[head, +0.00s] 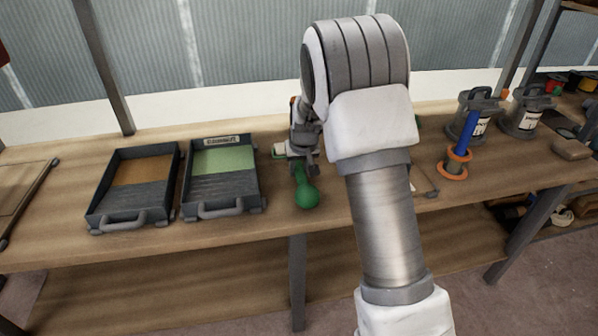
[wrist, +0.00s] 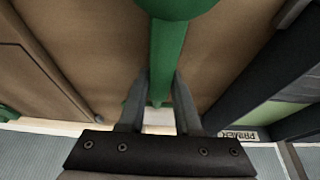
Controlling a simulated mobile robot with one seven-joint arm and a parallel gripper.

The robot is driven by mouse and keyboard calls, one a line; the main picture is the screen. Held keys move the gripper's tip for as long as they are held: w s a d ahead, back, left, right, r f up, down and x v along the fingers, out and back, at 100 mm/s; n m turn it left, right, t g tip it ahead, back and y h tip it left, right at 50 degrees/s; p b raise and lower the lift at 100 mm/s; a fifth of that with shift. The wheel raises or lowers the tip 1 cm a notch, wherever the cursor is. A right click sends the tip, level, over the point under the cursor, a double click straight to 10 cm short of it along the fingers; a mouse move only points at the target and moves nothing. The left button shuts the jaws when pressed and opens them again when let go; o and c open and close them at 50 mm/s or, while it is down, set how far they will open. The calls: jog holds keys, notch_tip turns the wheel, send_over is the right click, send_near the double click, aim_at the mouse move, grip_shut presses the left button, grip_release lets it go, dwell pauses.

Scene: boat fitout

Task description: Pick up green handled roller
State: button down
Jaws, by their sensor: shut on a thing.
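The green handled roller shows as a green handle with a round knob end (head: 307,196) in the head view, beside the right side of the green tray. In the wrist view its green handle (wrist: 168,50) runs up between the fingers to the wide knob at the top edge. My gripper (head: 302,165) points down at the bench and is shut on the handle; the wrist view shows a finger on each side of it (wrist: 158,88). My gripper and arm hide most of the roller head. I cannot tell whether the roller touches the bench.
A dark tray with green paint (head: 223,206) stands just left of my gripper, and a tray with brown-orange paint (head: 128,208) beyond it. An orange-flanged spool with a blue post (head: 457,160) and grey pots (head: 524,115) stand right. The bench's front strip (head: 130,250) is clear.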

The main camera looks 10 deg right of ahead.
aim_at(300, 163)
dwell(0.3)
jog(key=shift+r, duration=0.55)
jog(key=r, duration=0.2)
jog(key=r+p, duration=0.1)
jog(key=shift+d+r, duration=0.25)
jog(key=shift+r, duration=0.15)
jog(key=s+d+r+p, duration=0.1)
jog(key=s+d+r, duration=0.5)
jog(key=d, duration=0.3)
jog(key=s+a+f+p, duration=0.2)
jog(key=s+a+p, duration=0.7)
jog(key=s, duration=0.3)
jog(key=shift+a+f+p, duration=0.3)
jog(key=shift+f+p, duration=0.1)
jog(key=shift+p, duration=0.3)
